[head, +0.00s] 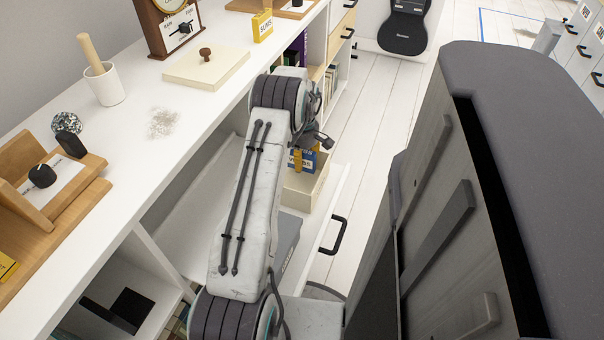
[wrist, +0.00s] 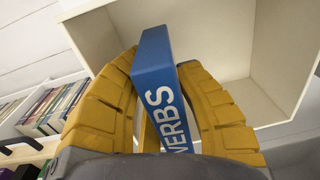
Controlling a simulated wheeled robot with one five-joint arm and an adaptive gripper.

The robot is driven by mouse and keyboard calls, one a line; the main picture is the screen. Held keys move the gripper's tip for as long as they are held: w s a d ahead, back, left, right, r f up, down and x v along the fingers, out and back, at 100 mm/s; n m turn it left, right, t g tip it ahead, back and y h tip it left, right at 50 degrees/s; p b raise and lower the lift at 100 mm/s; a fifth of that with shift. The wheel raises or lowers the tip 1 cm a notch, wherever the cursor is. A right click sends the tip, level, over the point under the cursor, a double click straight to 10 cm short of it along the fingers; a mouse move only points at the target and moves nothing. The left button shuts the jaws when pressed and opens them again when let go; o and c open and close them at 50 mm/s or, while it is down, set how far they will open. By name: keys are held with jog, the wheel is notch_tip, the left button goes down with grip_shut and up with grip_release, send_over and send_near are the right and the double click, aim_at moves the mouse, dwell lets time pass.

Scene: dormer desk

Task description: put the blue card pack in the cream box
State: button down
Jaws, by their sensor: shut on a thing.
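The blue card pack (head: 309,160), lettered VERBS, is held upright between the yellow fingers of my gripper (head: 297,159). In the wrist view the pack (wrist: 158,85) is pinched between both fingers (wrist: 160,75), with its end sticking out past them. The cream box (head: 307,192) is open-topped and stands in the open white drawer, under my gripper. In the wrist view its open inside (wrist: 222,38) lies beyond the pack. The pack is at the box's opening; I cannot tell if its end is below the rim. My arm hides part of the box.
The drawer's black handle (head: 333,235) is at its front. On the white desk are a cream lid with a knob (head: 206,67), a white mortar (head: 104,84), a yellow SUMS pack (head: 262,26) and a wooden stand (head: 50,200). A grey-topped cabinet (head: 520,130) is at right.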

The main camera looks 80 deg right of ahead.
aim_at(302, 175)
jog(key=shift+f+b, duration=0.65)
jog(key=shift+f, duration=1.2)
jog(key=shift+f, duration=0.15)
jog(key=c, duration=1)
grip_release()
jog(key=shift+o, duration=0.2)
jog(key=r+p, duration=0.2)
jog(key=r, duration=0.2)
jog(key=r+p, duration=0.2)
jog(key=r, duration=0.2)
jog(key=r+p, duration=0.2)
jog(key=r, duration=0.2)
jog(key=shift+s+d+r, duration=0.1)
jog(key=shift+d+r, duration=0.05)
jog(key=shift+d, duration=0.1)
jog(key=shift+s, duration=0.1)
